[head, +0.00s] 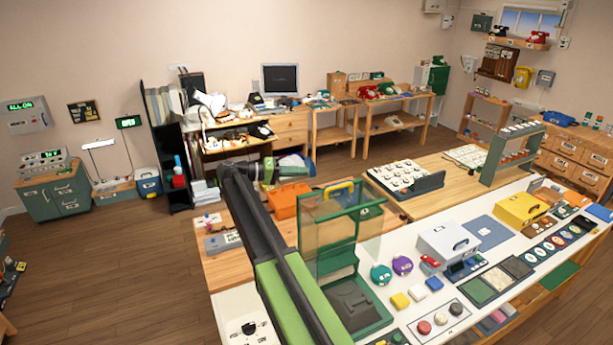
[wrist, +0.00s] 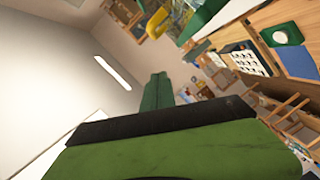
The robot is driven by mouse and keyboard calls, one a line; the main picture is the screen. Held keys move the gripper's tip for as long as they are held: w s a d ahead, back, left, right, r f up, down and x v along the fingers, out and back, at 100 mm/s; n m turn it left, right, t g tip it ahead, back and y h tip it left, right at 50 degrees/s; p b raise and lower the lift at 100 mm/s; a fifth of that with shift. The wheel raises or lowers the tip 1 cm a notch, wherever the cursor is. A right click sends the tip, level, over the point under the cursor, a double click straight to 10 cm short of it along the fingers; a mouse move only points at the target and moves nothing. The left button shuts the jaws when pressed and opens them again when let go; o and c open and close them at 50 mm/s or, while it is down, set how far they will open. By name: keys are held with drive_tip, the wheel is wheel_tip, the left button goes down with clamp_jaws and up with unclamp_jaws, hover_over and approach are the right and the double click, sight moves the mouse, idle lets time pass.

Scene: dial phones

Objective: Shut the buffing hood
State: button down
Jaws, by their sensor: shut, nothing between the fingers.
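The buffing hood (head: 341,208) is a clear panel in a green frame. It stands raised above a green base holding a dark grey block (head: 352,298), on the white-topped bench, so the hood is open. My arm passes just left of it and partly covers its left side. My gripper (head: 290,166) is beyond and above the hood's upper left edge, apart from it as far as I can tell. In the wrist view my gripper's green fingers (wrist: 157,90) are together and empty.
An orange toolbox (head: 288,201) stands on the wooden bench behind the hood. Teal and purple round items (head: 381,274) and a white box (head: 448,243) sit right of it. Open wooden floor (head: 110,270) lies to the left.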

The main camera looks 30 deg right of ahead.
drive_tip(key=b+x, duration=0.1)
drive_tip(key=x, duration=0.7)
drive_tip(key=shift+s+d, duration=0.1)
drive_tip(key=shift+s, duration=0.05)
drive_tip(key=shift+s+f+b, duration=0.75)
drive_tip(key=shift+s+f, duration=0.15)
drive_tip(key=shift+s, duration=0.3)
drive_tip(key=shift+s+f, duration=0.15)
drive_tip(key=shift+s, duration=0.35)
